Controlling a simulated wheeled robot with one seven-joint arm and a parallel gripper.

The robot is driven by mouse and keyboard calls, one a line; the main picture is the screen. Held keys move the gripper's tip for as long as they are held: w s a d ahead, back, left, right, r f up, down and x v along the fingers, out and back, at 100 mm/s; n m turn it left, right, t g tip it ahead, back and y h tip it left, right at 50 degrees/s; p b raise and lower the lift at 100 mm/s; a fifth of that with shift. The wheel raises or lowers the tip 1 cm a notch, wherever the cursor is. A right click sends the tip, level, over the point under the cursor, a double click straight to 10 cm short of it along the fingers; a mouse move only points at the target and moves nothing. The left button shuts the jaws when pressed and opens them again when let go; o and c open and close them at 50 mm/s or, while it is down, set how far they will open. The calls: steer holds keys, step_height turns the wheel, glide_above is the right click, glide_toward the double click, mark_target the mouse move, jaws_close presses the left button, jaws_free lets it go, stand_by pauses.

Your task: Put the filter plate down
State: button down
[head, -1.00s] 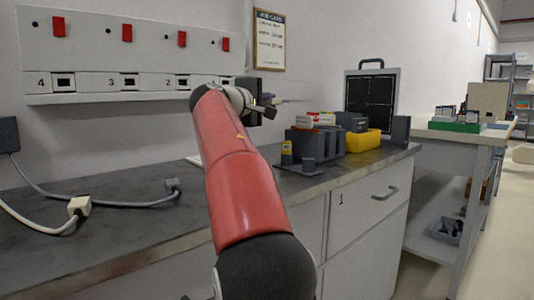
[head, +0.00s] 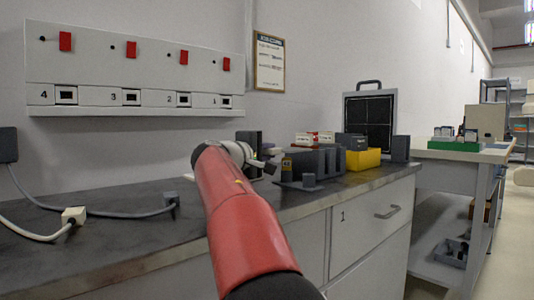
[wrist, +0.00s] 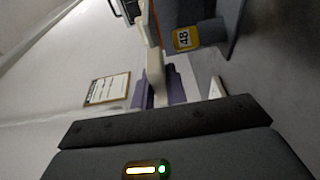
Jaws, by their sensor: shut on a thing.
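My gripper (head: 262,162) is low over the dark bench top, just left of a dark grey block with a yellow label (head: 287,166). In the wrist view, its purple fingers (wrist: 157,92) are shut on a pale thin piece seen nearly edge-on, which I take for the filter plate (wrist: 154,66). In the head view the plate cannot be made out clearly beside my gripper. The labelled block, marked 48 (wrist: 183,39), is close to the plate's right in the wrist view. I cannot tell whether the plate touches the block or bench.
Grey holders (head: 322,160) with boxes, a yellow bin (head: 363,158) and a black-panelled case (head: 369,120) stand behind and right. Cables (head: 120,214) lie on the bench at left. A wall panel with red switches (head: 135,75) is above.

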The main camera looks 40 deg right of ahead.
steer(key=shift+f+b, duration=0.45)
steer(key=shift+f, duration=0.1)
steer(key=c, duration=1.4)
jaws_free()
steer(key=shift+r+p, duration=0.6)
steer(key=shift+p, duration=0.05)
steer(key=shift+a+r, duration=0.15)
steer(key=shift+a, duration=0.1)
steer(key=b+v, duration=0.1)
steer(key=v, duration=1)
steer(key=shift+s+a, duration=0.15)
steer(key=shift+a, duration=0.1)
